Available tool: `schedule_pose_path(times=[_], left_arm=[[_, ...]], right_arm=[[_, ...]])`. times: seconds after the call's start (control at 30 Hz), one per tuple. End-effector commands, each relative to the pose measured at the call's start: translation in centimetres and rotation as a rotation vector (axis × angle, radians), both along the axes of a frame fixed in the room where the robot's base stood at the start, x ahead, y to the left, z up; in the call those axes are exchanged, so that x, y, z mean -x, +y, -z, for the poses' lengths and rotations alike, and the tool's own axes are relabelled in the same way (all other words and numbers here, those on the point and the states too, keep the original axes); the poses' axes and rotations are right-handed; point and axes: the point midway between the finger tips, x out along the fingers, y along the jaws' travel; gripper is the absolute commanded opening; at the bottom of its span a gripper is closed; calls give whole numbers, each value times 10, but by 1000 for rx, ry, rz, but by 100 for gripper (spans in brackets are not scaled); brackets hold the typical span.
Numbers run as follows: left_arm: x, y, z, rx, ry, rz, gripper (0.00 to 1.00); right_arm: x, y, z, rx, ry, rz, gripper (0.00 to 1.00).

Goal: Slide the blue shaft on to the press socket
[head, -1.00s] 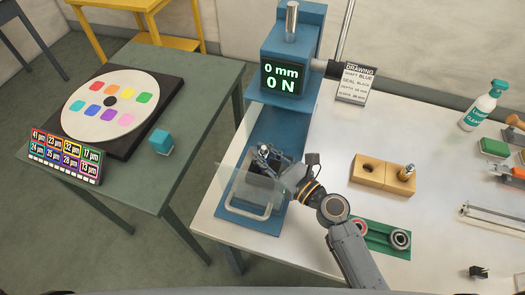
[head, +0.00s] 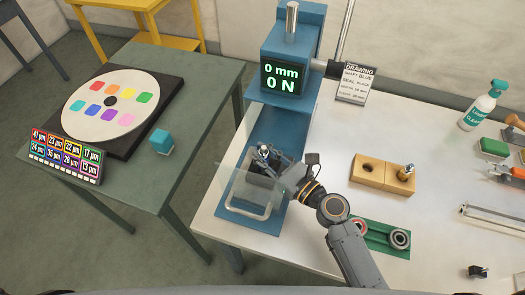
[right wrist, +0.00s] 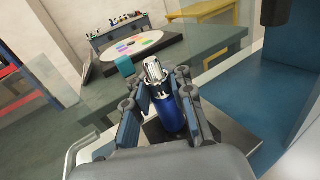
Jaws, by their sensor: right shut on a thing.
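The blue shaft (right wrist: 169,112) stands about upright between the fingers of my right gripper (right wrist: 166,108) in the right wrist view, its bright metal end (right wrist: 154,70) up. The right gripper is shut on it; in the head view this gripper (head: 264,166) is over the press base, behind the clear guard (head: 240,187). A dark block shows low around the shaft's foot, probably the press socket; the fingers hide most of it, and I cannot tell whether the shaft touches it. The blue press (head: 290,50) reads 0 mm and 0 N. My left gripper is not in view.
The guard's handle frame (head: 250,212) is close to my right gripper. The press ram (right wrist: 272,12) hangs to the right in the wrist view. A wooden block (head: 367,170), a green tray with rings (head: 380,238) and a drawing card (head: 355,85) are to the right.

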Motion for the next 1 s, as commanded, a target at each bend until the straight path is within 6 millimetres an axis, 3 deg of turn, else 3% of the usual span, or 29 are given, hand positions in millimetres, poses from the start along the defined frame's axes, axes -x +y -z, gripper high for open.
schedule_pose_path(times=[1.0], left_arm=[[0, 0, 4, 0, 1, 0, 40]], right_arm=[[0, 0, 5, -1, -1, 0, 0]])
